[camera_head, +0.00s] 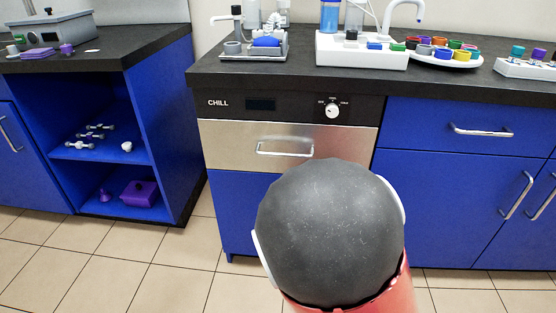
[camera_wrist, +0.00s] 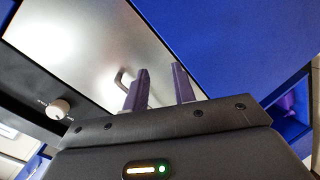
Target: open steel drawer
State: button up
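The steel drawer (camera_head: 225,143) is a brushed silver front under the black CHILL panel in the head view, and it looks closed. Its bar handle (camera_head: 285,153) runs across the middle. In the wrist view the steel front (camera_wrist: 75,40) fills the upper left, tilted, and the handle (camera_wrist: 121,78) shows beside the left finger, partly hidden behind it. My gripper (camera_wrist: 160,68) is open, with a gap between its two purple-grey fingers and nothing seen between them. I cannot tell whether a finger touches the handle. The head view hides my gripper behind my arm.
The black CHILL panel (camera_head: 232,104) with a white knob (camera_head: 332,110) lies above the drawer. Blue cabinets (camera_head: 470,185) with handles stand to the right, and an open blue shelf (camera_head: 100,155) to the left. The dark counter (camera_head: 300,80) holds lab equipment. Tiled floor (camera_head: 130,255) is clear at lower left.

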aim_at(281, 155)
jog(key=s+a+r+n+t, duration=0.1)
jog(key=a+r+n+t, duration=0.3)
jog(key=a+n+t, duration=0.15)
jog(key=x, duration=0.5)
jog(key=a+x, duration=0.1)
jog(key=x, duration=0.1)
jog(key=shift+w+d+r+b, duration=0.1)
jog(key=shift+w+r+b, duration=0.05)
jog(key=shift+w+b, duration=0.15)
jog(key=shift+s, duration=0.1)
grip_shut()
